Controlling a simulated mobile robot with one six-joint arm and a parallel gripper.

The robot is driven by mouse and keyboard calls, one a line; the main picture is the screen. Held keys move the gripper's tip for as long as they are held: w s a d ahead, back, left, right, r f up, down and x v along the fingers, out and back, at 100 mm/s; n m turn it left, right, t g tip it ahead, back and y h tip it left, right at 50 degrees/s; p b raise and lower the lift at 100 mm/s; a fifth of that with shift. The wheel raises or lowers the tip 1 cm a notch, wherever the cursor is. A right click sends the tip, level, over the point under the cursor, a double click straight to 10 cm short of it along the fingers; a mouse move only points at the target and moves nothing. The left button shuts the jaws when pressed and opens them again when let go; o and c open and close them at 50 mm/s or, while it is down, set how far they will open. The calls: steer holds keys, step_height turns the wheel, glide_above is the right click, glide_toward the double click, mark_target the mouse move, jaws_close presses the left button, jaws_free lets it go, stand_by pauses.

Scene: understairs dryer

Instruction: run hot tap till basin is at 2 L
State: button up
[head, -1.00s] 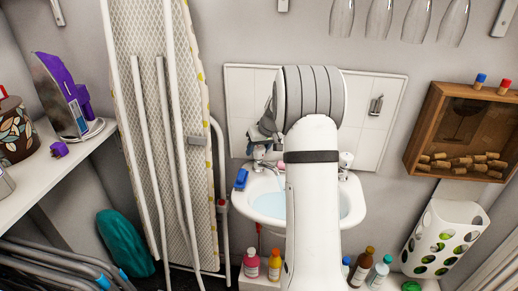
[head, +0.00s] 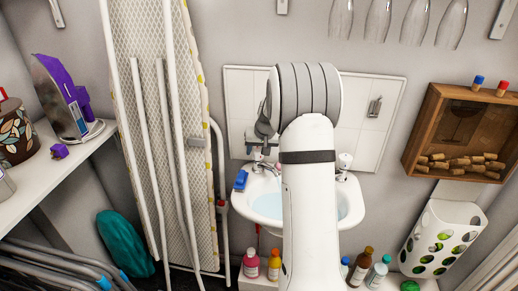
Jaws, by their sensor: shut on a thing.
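The white basin (head: 245,210) is on the back wall, partly hidden behind my arm. Pale blue water (head: 270,206) lies in it; I cannot read a litre mark. The left tap (head: 257,153), with a reddish top, stands at the basin's back left. The right tap (head: 344,162), with a white head, stands at the back right. My gripper (head: 260,142) is small and mostly hidden behind my wrist. It is at the left tap's top and shut on it, though the fingertips barely show. I cannot make out a stream from the spout.
A blue item (head: 240,180) sits on the basin's left rim. An ironing board (head: 165,130) leans left of the basin. Several bottles (head: 365,265) stand below it. A wooden box of corks (head: 462,135) hangs right, above a white holed bin (head: 437,240). Glasses (head: 380,18) hang above.

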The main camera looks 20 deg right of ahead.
steer(key=m+h+p, duration=0.1)
steer(key=m, duration=0.2)
steer(key=shift+h+p, duration=0.3)
steer(key=shift+p, duration=0.05)
steer(key=shift+d+m+h+b, duration=0.1)
steer(key=shift+m+h+b, duration=0.2)
steer(key=shift+m, duration=0.9)
steer(key=shift+m+g+b, duration=0.3)
steer(key=shift+m, duration=0.2)
steer(key=shift+s+h, duration=0.1)
steer(key=shift+h, duration=0.2)
steer(key=o, duration=1)
steer(key=v, duration=0.7)
steer(key=shift+s+r, duration=0.15)
steer(key=shift+r, duration=0.2)
